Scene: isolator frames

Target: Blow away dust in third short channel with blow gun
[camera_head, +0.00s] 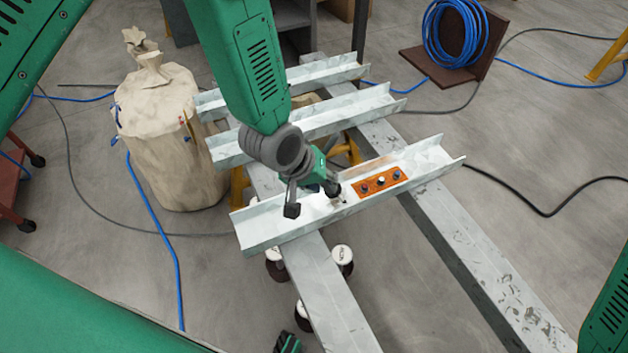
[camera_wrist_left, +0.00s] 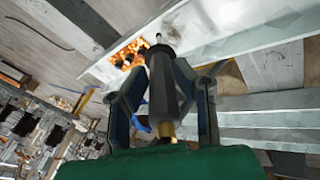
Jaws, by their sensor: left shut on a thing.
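Three short metal channels lie across two long grey beams. My left gripper (camera_head: 312,200) is over this channel, left of the plate. It is shut on the dark blow gun (camera_wrist_left: 160,88), which has a brass fitting at its near end and points toward the channel by the plate. Whether its tip touches is unclear. My right gripper is not in view.
The middle channel (camera_head: 355,112) and far channel (camera_head: 330,74) lie behind. A beige sack (camera_head: 160,135) stands left. A blue hose coil (camera_head: 452,35) leans on a brown stand at back right. Hoses and cables cross the floor. White-topped dark objects (camera_head: 342,256) sit below the nearest channel.

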